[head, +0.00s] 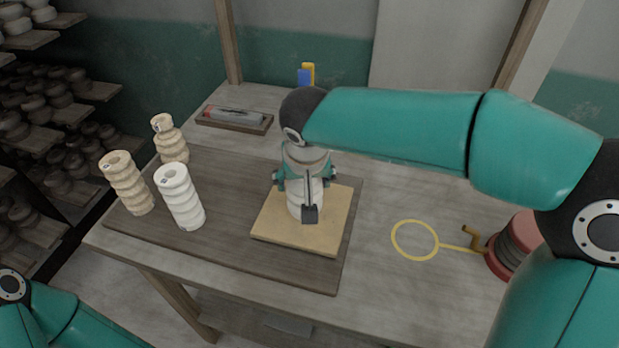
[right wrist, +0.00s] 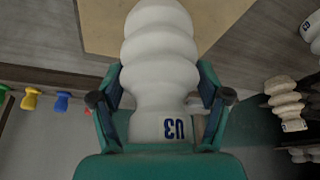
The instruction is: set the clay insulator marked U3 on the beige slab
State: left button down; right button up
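The white ribbed clay insulator marked U3 (right wrist: 160,55) stands upright between the fingers of my right gripper (right wrist: 160,80), which are closed against both its sides. Its U3 label reads upside down in the right wrist view. In the head view my right gripper (head: 307,178) comes down over the insulator (head: 296,203), hiding much of it. The insulator is over the middle of the beige slab (head: 274,233); I cannot tell whether its foot touches the slab. The slab's edge also shows in the right wrist view (right wrist: 98,30). My left gripper is out of view.
A white insulator (head: 181,197) and two cream insulators (head: 127,184) (head: 170,140) stand at the left of the dark board (head: 240,267). A tray (head: 234,121) lies at the back. A yellow ring (head: 415,257) and a red spool (head: 516,243) are at the right.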

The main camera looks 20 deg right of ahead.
jog(key=shift+o, duration=1.1)
jog(key=shift+r, duration=0.2)
jog(key=d+v, duration=0.1)
jog(key=v, duration=1)
jog(key=shift+s+a+r, duration=0.25)
jog(key=shift+a+r, duration=0.1)
jog(key=shift+a, duration=0.15)
